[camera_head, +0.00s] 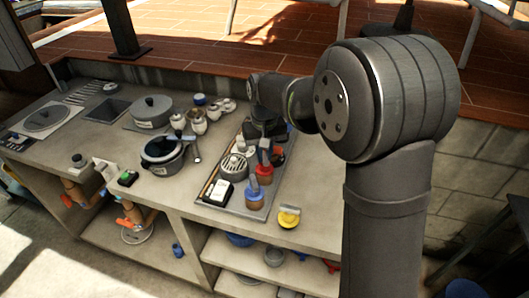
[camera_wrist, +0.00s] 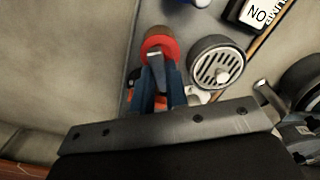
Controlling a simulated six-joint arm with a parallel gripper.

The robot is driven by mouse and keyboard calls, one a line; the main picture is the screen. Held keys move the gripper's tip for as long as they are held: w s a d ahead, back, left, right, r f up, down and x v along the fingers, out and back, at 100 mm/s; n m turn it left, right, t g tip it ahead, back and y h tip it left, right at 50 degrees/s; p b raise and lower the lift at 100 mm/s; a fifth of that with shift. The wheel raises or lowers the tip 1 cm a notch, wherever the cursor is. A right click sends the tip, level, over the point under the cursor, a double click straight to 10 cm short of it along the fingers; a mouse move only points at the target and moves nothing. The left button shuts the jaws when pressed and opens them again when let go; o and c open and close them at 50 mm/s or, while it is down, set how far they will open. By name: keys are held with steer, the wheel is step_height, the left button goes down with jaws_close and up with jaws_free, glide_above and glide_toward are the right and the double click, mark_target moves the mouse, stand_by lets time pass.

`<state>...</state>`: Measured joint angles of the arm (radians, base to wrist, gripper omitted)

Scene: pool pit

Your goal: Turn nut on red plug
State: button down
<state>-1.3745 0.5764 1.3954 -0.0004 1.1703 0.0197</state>
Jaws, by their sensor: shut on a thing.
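The exact contact is too small to tell there.
A round grille drain (camera_wrist: 216,62) sits beside the red plug. A black and white box (camera_head: 218,193) and a blue-based plug (camera_head: 255,202) share the tray (camera_head: 236,209). A yellow part (camera_head: 289,217) lies right of the tray. Pots (camera_head: 162,152) stand left; bare counter lies in front.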

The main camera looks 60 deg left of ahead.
mark_target(264, 156)
steer(key=c, duration=1.4)
jaws_free()
steer(key=shift+r, duration=0.1)
step_height(264, 156, up, 17)
steer(key=shift+r, duration=0.15)
step_height(264, 156, down, 17)
steer(key=shift+f, duration=0.2)
